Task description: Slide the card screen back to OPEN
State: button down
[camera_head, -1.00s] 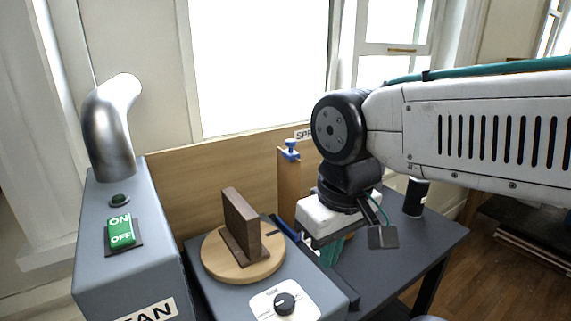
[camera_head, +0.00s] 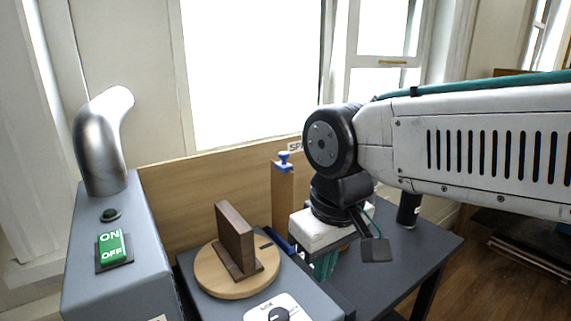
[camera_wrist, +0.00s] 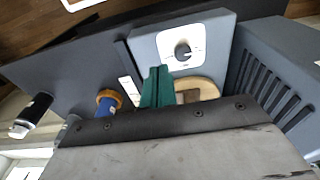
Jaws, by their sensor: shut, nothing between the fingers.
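I cannot surely pick out the card screen or an OPEN mark. A dark brown upright panel (camera_head: 236,238) with a foot stands on a round wooden disc (camera_head: 212,285) in the head view. A blue part shows behind the disc, mostly hidden by the disc and my arm. My gripper (camera_head: 325,267) points down just right of the disc, its teal fingers partly hidden by my wrist. In the wrist view my gripper (camera_wrist: 158,88) is shut and empty, beside a narrow white strip (camera_wrist: 129,90). Whether it touches anything is unclear.
A grey cabinet with a green ON/OFF switch (camera_head: 112,247) and a metal pipe (camera_head: 100,140) stands left. A wooden post with a blue clamp (camera_head: 284,160) stands behind my gripper. A knob (camera_wrist: 183,51) sits before the disc.

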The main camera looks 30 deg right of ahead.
jog(key=c, duration=1.5)
grip_release()
jog(key=shift+d, duration=0.15)
jog(key=o, duration=0.3)
jog(key=shift+w+d+f+m+g, duration=0.15)
jog(key=shift+d+f+m+g, duration=0.1)
jog(key=shift+d+f+m, duration=0.25)
jog(key=shift+w+d+f+m+g, duration=0.2)
jog(key=shift+d+m+g, duration=0.1)
jog(key=shift+d, duration=0.25)
jog(key=m+t+y, duration=1.3)
jog(key=m, duration=1.2)
send_near(284, 156)
jog(key=w, duration=0.3)
jog(key=shift+g, duration=0.25)
jog(key=x, duration=0.8)
jog(key=shift+s+a+f, duration=0.1)
jog(key=shift+s+a, duration=0.1)
jog(key=shift+a, duration=0.1)
